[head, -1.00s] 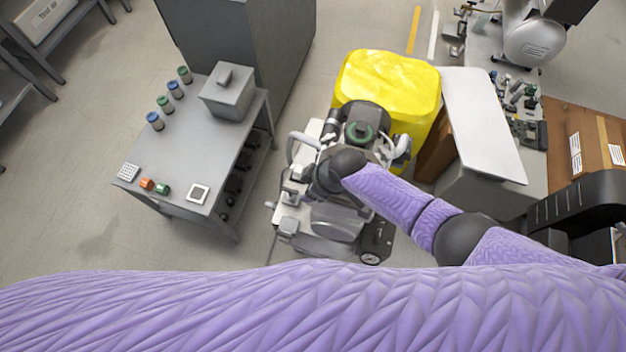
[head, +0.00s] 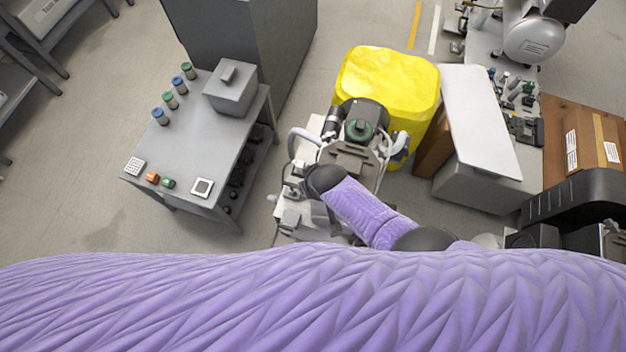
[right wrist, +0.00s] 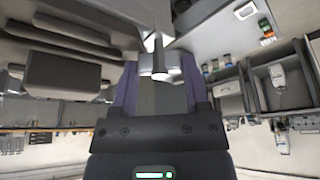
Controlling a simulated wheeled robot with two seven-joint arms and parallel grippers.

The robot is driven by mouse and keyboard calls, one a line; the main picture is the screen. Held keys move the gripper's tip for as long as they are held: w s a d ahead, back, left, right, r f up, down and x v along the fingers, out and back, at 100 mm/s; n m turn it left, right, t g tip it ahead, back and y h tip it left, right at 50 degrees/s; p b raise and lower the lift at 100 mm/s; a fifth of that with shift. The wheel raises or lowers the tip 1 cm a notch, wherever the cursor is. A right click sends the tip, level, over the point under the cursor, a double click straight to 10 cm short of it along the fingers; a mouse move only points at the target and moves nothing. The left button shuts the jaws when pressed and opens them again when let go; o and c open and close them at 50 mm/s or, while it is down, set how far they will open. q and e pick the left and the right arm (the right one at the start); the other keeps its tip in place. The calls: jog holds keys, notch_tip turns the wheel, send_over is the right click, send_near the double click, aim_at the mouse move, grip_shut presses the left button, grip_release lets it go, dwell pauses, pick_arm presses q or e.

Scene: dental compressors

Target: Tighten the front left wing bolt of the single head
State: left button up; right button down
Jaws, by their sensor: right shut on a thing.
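The compressor's single head (head: 362,115), dark with a green-ringed part on top, stands on a pale wheeled unit in the middle of the head view. My right arm reaches in from the lower right, and its dark wrist covers the unit's near left part. The right gripper (right wrist: 160,82) shows in the right wrist view, its fingers pointing up the picture. It is shut on a small pale metal piece (right wrist: 159,62), which appears to be the wing bolt. The bolt's wings cannot be made out, and it is hidden in the head view. My left gripper is out of view.
A yellow covered object (head: 385,85) stands right behind the compressor. A grey table (head: 215,135) with coloured jars and a box is to the left. A white-topped cabinet (head: 480,120) is to the right. Floor is clear between the table and compressor.

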dwell(0.4)
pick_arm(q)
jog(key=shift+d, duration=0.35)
pick_arm(e)
jog(key=shift+c, duration=0.4)
grip_release()
